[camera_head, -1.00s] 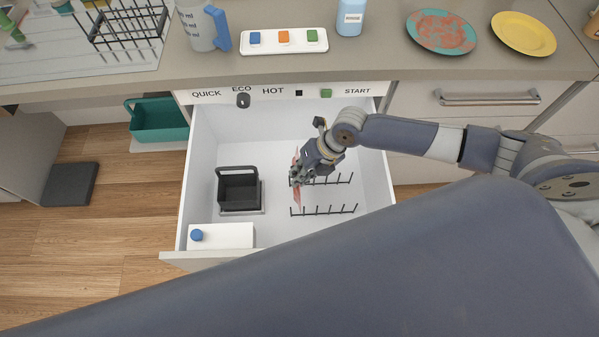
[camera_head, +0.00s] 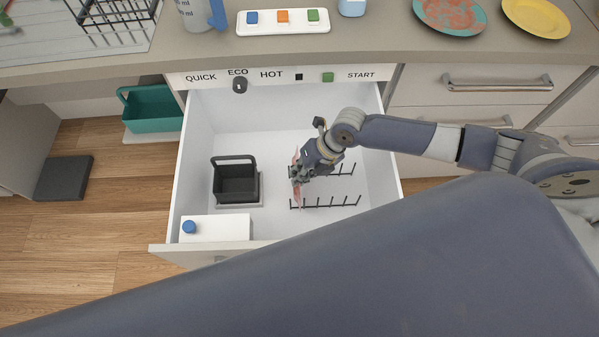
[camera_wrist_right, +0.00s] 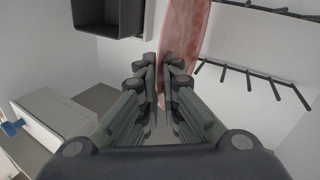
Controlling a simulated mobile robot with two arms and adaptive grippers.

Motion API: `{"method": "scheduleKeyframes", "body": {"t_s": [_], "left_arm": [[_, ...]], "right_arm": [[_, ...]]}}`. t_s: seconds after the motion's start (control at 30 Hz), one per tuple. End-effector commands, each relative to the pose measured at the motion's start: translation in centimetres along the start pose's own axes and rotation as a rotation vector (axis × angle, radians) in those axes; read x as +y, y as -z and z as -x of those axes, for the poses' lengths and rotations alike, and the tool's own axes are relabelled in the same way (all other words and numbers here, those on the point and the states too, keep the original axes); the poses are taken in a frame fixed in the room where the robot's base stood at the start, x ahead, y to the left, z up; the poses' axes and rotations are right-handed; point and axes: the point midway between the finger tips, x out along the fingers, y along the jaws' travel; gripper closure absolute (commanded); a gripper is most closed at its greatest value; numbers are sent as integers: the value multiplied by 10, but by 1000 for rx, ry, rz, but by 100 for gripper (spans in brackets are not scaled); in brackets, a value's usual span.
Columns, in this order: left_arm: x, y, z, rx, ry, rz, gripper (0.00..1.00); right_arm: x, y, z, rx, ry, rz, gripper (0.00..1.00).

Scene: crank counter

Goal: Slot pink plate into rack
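The pink plate (camera_head: 297,194) stands on edge, seen almost edge-on in the head view, at the left end of the rack. My right gripper (camera_head: 296,175) is shut on it. In the right wrist view the plate (camera_wrist_right: 186,38) rises from between the nearly closed fingers (camera_wrist_right: 160,62). The rack shows as two rows of dark pegs (camera_head: 330,204) inside the open drawer. In the right wrist view one row (camera_wrist_right: 250,76) lies right of the plate. I cannot tell whether the plate touches the rack. My left gripper is not in view.
The open white drawer (camera_head: 225,122) also holds a black basket (camera_head: 237,184) and a white box with a blue cap (camera_head: 215,229), both left of the plate. Drawer walls surround my gripper. A patterned plate (camera_head: 450,14) and yellow plate (camera_head: 537,16) lie on the counter.

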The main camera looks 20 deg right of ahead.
Motion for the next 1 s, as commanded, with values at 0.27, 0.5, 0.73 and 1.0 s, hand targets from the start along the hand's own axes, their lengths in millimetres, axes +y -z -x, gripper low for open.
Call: {"method": "scheduleKeyframes", "body": {"t_s": [0.27,0.5,0.73,1.0], "left_arm": [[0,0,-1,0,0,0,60],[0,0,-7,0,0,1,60],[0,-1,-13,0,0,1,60],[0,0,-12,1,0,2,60]], "right_arm": [[0,0,0,-1,-1,1,100],[-3,0,-6,-1,-1,1,100],[-6,1,-13,-1,-1,1,100],[-6,1,-12,-1,0,0,72]]}}
